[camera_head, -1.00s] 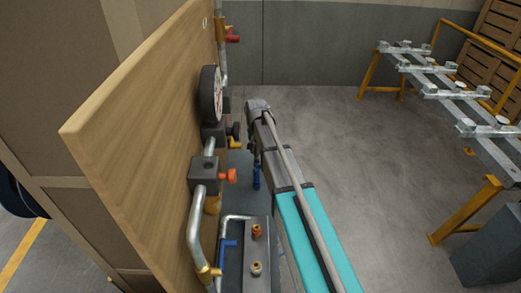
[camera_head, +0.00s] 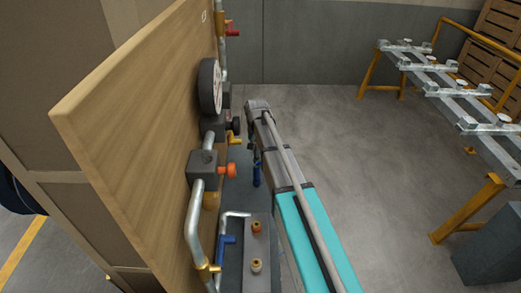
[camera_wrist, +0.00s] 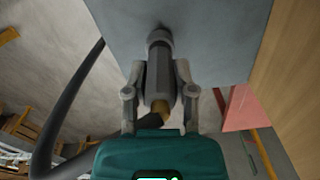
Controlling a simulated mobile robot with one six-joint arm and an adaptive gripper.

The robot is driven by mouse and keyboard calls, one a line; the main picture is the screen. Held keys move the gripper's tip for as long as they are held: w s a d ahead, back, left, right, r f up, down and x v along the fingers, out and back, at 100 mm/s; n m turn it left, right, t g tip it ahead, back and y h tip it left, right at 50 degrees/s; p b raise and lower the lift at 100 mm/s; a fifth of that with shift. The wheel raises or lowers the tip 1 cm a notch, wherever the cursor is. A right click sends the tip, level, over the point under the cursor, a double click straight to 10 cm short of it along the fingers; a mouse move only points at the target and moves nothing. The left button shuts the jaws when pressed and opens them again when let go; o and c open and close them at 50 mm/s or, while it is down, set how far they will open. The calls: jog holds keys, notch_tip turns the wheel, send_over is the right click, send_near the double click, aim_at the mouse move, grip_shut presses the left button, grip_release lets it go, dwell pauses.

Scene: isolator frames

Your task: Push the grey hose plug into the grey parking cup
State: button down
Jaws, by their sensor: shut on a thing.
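In the wrist view my gripper (camera_wrist: 159,93) is shut on the grey hose plug (camera_wrist: 159,76), with one finger on each side of its body. A brass-coloured fitting (camera_wrist: 157,104) and the dark hose (camera_wrist: 72,110) are at the plug's near end; the hose loops out to the left. The plug's far end meets a darker grey round piece, which looks like the parking cup (camera_wrist: 160,37), against a blue-grey plate (camera_wrist: 215,35). I cannot tell how deep the plug sits in it. In the head view my own arm hides the gripper, plug and cup.
A wooden board (camera_head: 140,130) with a gauge (camera_head: 210,87), pipes and an orange-knobbed valve (camera_head: 205,168) stands close left of my arm. A metal rack on yellow legs (camera_head: 455,95) stands at the right. The floor between is clear.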

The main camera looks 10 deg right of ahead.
jog(key=shift+c, duration=1.8)
grip_release()
jog(key=shift+w, duration=0.1)
